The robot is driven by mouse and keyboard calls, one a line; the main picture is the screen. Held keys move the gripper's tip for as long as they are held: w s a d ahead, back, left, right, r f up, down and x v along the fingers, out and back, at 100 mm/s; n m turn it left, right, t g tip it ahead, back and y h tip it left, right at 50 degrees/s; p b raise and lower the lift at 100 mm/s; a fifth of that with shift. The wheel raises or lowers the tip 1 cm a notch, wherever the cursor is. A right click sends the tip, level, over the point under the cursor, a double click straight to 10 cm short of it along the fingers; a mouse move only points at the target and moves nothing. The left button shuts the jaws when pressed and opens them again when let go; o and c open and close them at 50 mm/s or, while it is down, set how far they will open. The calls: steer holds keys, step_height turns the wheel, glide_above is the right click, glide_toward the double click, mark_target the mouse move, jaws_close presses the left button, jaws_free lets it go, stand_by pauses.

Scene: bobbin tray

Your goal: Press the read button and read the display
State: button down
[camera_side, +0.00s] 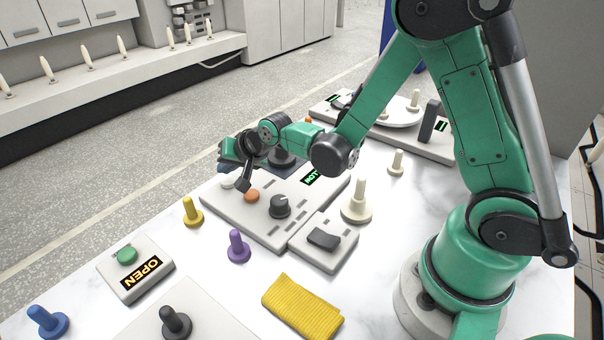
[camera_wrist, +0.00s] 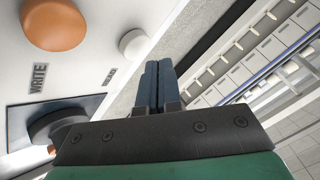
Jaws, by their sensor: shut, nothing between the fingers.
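A grey panel (camera_side: 215,203) carries a white button (camera_side: 228,182), an orange button (camera_side: 252,195) and a black knob (camera_side: 280,206). A display (camera_side: 312,177) with green characters sits at its far right part; I cannot read it surely. In the wrist view the orange button (camera_wrist: 55,22) is labelled WRITE. In the side view my gripper (camera_side: 227,149) is above the panel's far-left end.
A box with a black rocker (camera_side: 323,238) adjoins the panel. Bobbins stand around: yellow (camera_side: 192,212), purple (camera_side: 238,246), cream (camera_side: 357,201), blue (camera_side: 47,322). A box reading OPEN (camera_side: 141,272) and a yellow cloth (camera_side: 303,306) lie in front. A dark pad (camera_wrist: 20,120) lies beside the buttons.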

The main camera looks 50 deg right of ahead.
mark_target(231, 182)
steer(key=shift+r, duration=2.5)
steer(key=shift+s+r, duration=0.25)
steer(key=s+r+n+g, duration=0.1)
steer(key=s+r+n, duration=0.1)
steer(key=s+n, duration=0.2)
steer(key=s+d+r+n+g+h, duration=0.1)
steer(key=s+r+n, duration=0.1)
steer(key=s, duration=0.9)
steer(key=shift+s+d+n, duration=0.2)
steer(key=shift+d+n, duration=0.1)
steer(key=shift+n, duration=0.6)
